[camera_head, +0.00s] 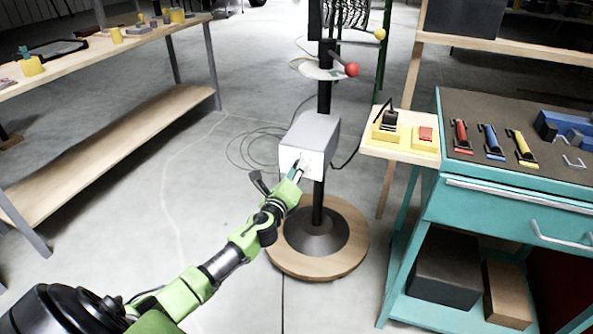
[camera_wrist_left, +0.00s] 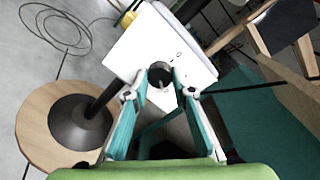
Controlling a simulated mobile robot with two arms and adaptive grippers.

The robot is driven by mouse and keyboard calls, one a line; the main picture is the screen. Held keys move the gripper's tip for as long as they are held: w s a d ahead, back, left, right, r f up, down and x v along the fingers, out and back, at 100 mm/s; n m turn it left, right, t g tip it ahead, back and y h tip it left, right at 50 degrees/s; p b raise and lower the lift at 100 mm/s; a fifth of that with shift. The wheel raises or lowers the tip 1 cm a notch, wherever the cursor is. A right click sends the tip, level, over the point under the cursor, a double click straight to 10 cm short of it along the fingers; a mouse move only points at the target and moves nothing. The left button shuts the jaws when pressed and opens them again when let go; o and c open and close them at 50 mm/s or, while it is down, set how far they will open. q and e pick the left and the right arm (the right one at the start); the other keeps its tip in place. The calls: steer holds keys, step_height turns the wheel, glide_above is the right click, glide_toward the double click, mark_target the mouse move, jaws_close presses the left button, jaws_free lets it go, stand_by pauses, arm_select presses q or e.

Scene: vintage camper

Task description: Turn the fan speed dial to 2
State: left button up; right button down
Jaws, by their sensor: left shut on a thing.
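The fan's control box (camera_head: 312,135) is a grey box with a white front, mounted on the black fan post. The fan speed dial (camera_wrist_left: 160,77) is a round black knob on the white front panel in the left wrist view. My left gripper (camera_wrist_left: 161,92) is shut on the dial, with one finger on each side of it. In the head view my left gripper (camera_head: 297,170) reaches the box front and hides the dial. A "0" mark shows on the panel above the dial in the wrist view; other marks are too small to read. My right gripper is not in view.
The fan post stands on a round wooden base (camera_head: 345,255). A teal workbench (camera_head: 480,195) with several clamps stands at the right, beside a small shelf (camera_head: 400,150) with yellow boxes. A wooden table (camera_head: 150,45) is at the left. Loose cable lies on the floor.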

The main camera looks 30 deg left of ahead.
arm_select(q)
steer(key=o, duration=1.1)
steer(key=v, duration=1.2)
